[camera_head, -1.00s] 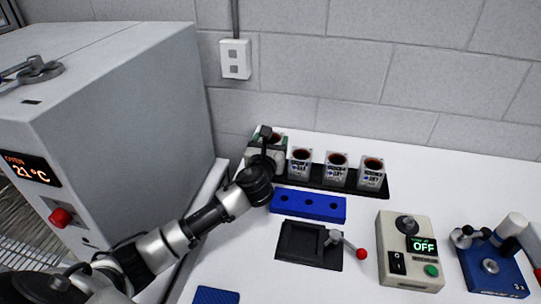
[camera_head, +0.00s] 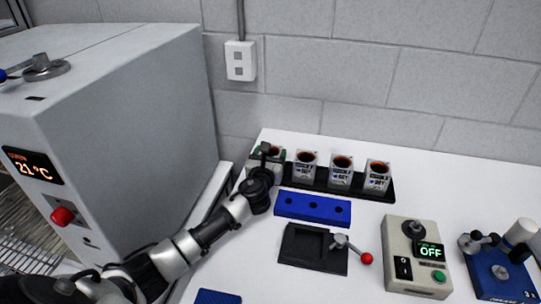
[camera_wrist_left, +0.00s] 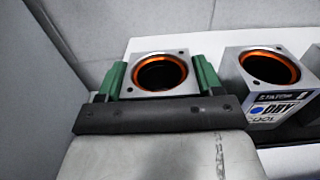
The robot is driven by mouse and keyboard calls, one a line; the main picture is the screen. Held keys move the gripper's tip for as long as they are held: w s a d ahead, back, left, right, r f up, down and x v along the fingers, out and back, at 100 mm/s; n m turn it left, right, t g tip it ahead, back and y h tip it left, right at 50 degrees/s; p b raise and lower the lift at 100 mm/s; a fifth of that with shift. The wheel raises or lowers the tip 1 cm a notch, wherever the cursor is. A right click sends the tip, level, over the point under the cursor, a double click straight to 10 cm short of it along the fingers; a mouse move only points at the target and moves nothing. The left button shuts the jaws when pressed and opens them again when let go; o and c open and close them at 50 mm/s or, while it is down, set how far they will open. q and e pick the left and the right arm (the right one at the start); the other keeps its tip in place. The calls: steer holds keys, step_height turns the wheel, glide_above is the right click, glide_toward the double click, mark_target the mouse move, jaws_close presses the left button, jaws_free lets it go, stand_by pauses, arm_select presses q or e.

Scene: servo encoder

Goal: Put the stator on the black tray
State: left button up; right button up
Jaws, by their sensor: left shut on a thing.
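My left gripper (camera_head: 268,157) is at the left end of the black tray (camera_head: 392,192) at the back of the table. It is shut on a grey stator (camera_head: 275,151) with an orange-brown ring inside its bore. In the left wrist view the held stator (camera_wrist_left: 161,73) sits upright between the two green fingers, level with the neighbouring stator. The gripper hides its lower part, so I cannot tell whether it touches the tray. My right gripper is not in view.
Several labelled stators (camera_head: 341,172) stand in a row on the tray, right of the held one. A blue block with holes (camera_head: 312,207) and a black fixture with a red-knobbed lever (camera_head: 309,249) lie in front. A grey oven (camera_head: 130,120) stands close on the left.

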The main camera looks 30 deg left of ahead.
arm_select(q)
steer(key=o, duration=1.3)
steer(key=v, duration=1.2)
steer(key=shift+r, duration=0.1)
